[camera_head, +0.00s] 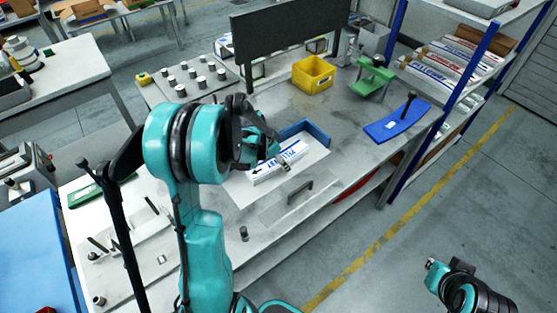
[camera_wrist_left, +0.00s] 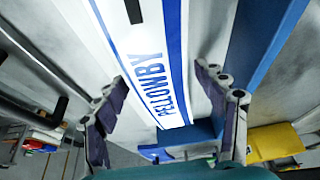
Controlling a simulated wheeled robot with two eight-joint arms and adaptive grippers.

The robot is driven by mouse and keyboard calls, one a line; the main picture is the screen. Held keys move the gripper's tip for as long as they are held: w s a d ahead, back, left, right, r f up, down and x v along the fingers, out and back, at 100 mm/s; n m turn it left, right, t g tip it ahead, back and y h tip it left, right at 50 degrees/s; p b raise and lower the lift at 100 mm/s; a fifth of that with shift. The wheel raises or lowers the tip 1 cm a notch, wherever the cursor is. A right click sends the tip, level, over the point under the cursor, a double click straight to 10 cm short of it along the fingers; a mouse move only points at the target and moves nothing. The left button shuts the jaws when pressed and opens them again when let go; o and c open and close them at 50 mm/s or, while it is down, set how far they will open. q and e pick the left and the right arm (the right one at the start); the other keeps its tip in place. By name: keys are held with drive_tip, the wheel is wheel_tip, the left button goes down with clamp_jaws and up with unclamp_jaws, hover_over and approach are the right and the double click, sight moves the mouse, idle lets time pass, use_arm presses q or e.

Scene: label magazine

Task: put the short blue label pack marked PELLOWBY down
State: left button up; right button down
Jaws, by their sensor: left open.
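The PELLOWBY label pack (camera_head: 293,151) is white with blue stripes and blue lettering. It lies on a pale plate (camera_head: 232,187) on the workbench, beside a blue angled wall (camera_head: 316,131). In the left wrist view the pack (camera_wrist_left: 147,70) runs between my fingers, with most of its name readable. My left gripper (camera_head: 268,150) is over the pack, and its fingers (camera_wrist_left: 162,90) are open, one on each side with gaps to the pack. The gripper and arm hide part of the pack in the head view. My right gripper (camera_head: 433,268) is at the lower right, away from the bench; its fingers are unclear.
A yellow bin (camera_head: 312,74), a green fixture (camera_head: 374,77) and a blue plate with a black handle (camera_head: 397,124) stand on the bench. A dark panel (camera_head: 290,42) rises behind. A shelf at the right holds several label packs (camera_head: 437,78). A small handle (camera_head: 300,192) sits in front.

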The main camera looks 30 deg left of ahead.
use_arm(q)
drive_tip(key=p+v, duration=0.3)
drive_tip(key=v, duration=0.7)
drive_tip(key=shift+s+r, duration=0.1)
drive_tip(key=shift+r, duration=0.3)
drive_tip(key=s+d+r+n+t+y, duration=0.1)
drive_tip(key=s+d+r+n, duration=0.1)
drive_tip(key=s+d, duration=0.5)
drive_tip(key=s+d+r+n+t, duration=0.2)
drive_tip(key=s+d+r, duration=0.3)
drive_tip(key=s+d, duration=0.3)
drive_tip(key=shift+d+r+y, duration=0.2)
drive_tip(key=shift+d+y, duration=0.2)
drive_tip(key=shift+d, duration=0.6)
wheel_tip(320, 180, down, 7)
drive_tip(key=b, duration=0.6)
drive_tip(key=shift+b, duration=0.4)
drive_tip(key=shift+s, duration=0.1)
